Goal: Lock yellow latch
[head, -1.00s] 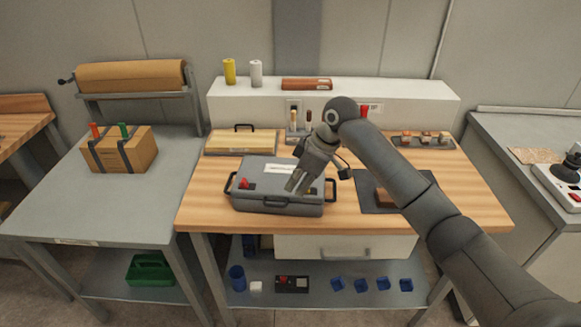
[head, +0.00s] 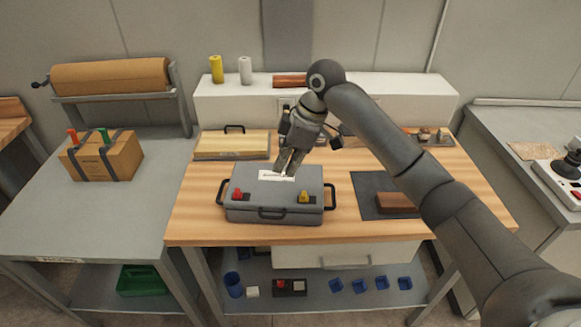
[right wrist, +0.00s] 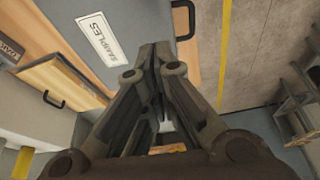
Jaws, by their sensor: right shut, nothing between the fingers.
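The grey case (head: 275,213) lies closed on the wooden workbench, with a white label on its lid. The yellow latch (head: 304,196) sits on a dark base at the right of its front edge; whether it is locked is too small to tell. A red latch (head: 238,194) sits at the front left. My right gripper (head: 285,172) is shut and empty, pointing down over the lid near the label, behind the yellow latch and apart from it. In the right wrist view its fingers (right wrist: 155,55) are together beside the label (right wrist: 97,38). My left gripper is out of view.
A dark mat with a brown block (head: 396,202) lies right of the case. A wooden board with a handle (head: 232,145) lies behind it. A strapped box (head: 102,157) stands on the left table. The bench front is clear.

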